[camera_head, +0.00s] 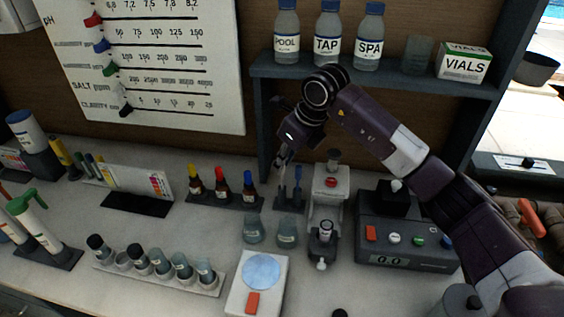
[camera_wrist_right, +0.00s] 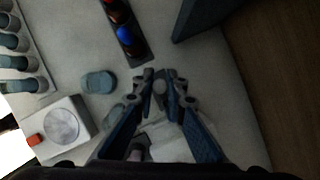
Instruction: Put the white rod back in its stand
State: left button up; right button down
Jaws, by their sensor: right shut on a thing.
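My right gripper (camera_head: 284,163) points down above the bench, just in front of the shelf's upright. Most of the rod is hidden by the fingers. My left gripper is not in view.
A rack of dropper bottles (camera_head: 222,200) stands left of the gripper. Two small cups (camera_head: 254,232), a white scale (camera_head: 257,284), a white microscope-like device (camera_head: 329,190) and a dark meter (camera_head: 408,235) are close by. The shelf (camera_head: 385,82) with bottles is behind.

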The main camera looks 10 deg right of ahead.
jog(key=shift+f+b, duration=0.4)
jog(key=shift+f, duration=0.15)
jog(key=c, duration=1.9)
grip_release()
jog(key=shift+r, duration=0.1)
jog(key=shift+r+p, duration=1.85)
jog(key=shift+r, duration=1.6)
